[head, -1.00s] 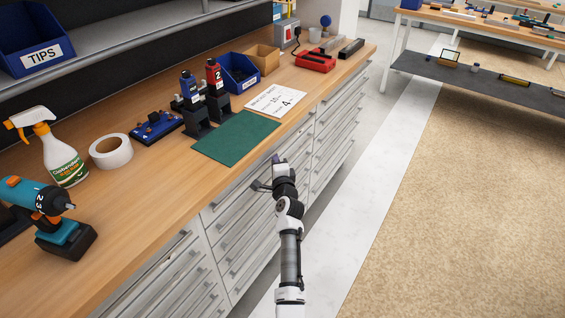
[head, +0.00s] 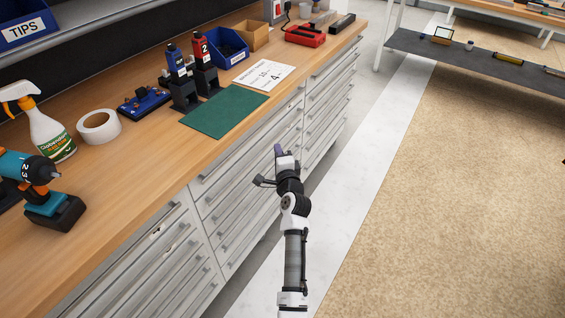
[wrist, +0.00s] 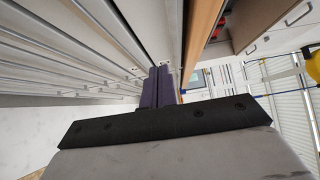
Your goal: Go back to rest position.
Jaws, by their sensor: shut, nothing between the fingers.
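My gripper (head: 279,152) is in front of the workbench drawers, past the bench's front edge and to the right of the green mat. In the wrist view its two purple fingers (wrist: 157,88) are together with nothing between them. My arm reaches forward from the bottom of the head view, over the pale floor strip. The drawer fronts (wrist: 70,60) run close along the left of the wrist view.
The wooden bench top (head: 150,190) carries a drill (head: 40,190), a spray bottle (head: 45,130), a tape roll (head: 99,126), a green mat (head: 224,110) and a paper sheet (head: 263,76). The floor (head: 450,180) to the right is clear.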

